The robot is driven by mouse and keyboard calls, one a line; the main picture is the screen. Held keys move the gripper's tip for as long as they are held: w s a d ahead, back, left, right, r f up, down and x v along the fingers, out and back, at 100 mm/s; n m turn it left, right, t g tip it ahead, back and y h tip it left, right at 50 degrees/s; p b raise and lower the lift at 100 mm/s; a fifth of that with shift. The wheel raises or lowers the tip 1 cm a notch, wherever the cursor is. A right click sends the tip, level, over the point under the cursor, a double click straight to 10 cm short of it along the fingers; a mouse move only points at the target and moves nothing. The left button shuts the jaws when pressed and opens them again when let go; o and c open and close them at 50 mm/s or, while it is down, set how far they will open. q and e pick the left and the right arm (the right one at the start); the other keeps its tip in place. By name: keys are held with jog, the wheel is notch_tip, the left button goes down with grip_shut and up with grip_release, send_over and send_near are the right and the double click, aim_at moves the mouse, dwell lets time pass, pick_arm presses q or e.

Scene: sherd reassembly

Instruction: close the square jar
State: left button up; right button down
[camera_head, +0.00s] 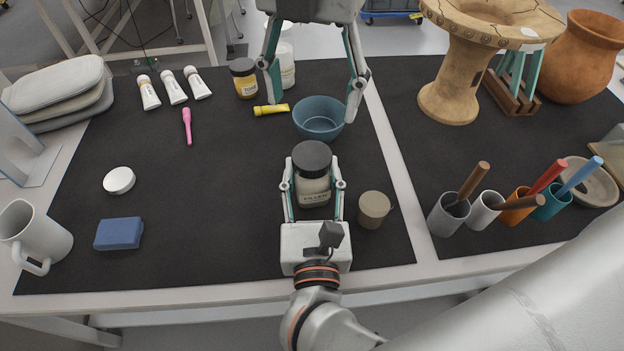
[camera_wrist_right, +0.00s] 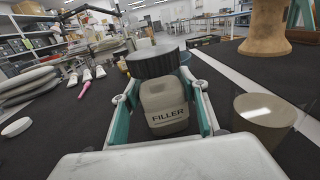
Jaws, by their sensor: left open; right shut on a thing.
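The square jar (camera_head: 314,190) is a pale, squarish container marked FILLER, upright on the black mat; it also shows in the right wrist view (camera_wrist_right: 165,103). A wide black round lid (camera_head: 312,158) sits on its top, and in the right wrist view the lid (camera_wrist_right: 154,62) overhangs the jar. I cannot tell whether it is fastened. My right gripper (camera_head: 313,186) is shut on the jar's sides from the front. My left gripper (camera_head: 314,108) is open and empty, fingers pointing down on either side of the blue bowl, behind the jar.
The blue bowl (camera_head: 320,118) stands behind the jar, and a tan round pot (camera_head: 373,209) close to its right. A white round lid (camera_head: 119,180) and blue block (camera_head: 119,233) lie left. Tool cups (camera_head: 448,214) stand right. The mat left of the jar is mostly clear.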

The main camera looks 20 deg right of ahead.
aim_at(313, 189)
dwell(0.3)
jog(key=c, duration=1.1)
grip_release()
jog(key=shift+o, duration=0.2)
jog(key=v, duration=0.7)
jog(key=shift+s+a, duration=0.1)
jog(key=shift+s, duration=0.15)
